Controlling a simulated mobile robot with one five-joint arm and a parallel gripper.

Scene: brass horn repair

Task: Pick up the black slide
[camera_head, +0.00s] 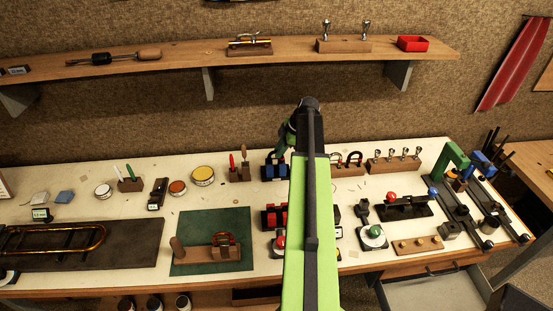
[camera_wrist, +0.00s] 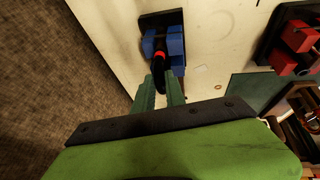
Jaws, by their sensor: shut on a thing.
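In the wrist view, my gripper (camera_wrist: 161,88) has its two green fingers on either side of the black slide (camera_wrist: 160,75). It is shut on the slide's near end. A red part shows at the slide's far end, between the blocks of a blue holder (camera_wrist: 175,46). I cannot tell whether the slide still touches the holder. In the head view, the blue holder (camera_head: 268,172) stands at the back of the bench, left of my arm. My arm hides most of the gripper and the slide there.
A red holder (camera_head: 268,217) stands nearer on the bench (camera_head: 130,215). A green mat (camera_head: 190,258) bears a wooden block with a copper-coloured loop. Wooden stands with small parts (camera_head: 393,163) are to the right. A wall shelf (camera_head: 180,58) runs above the bench.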

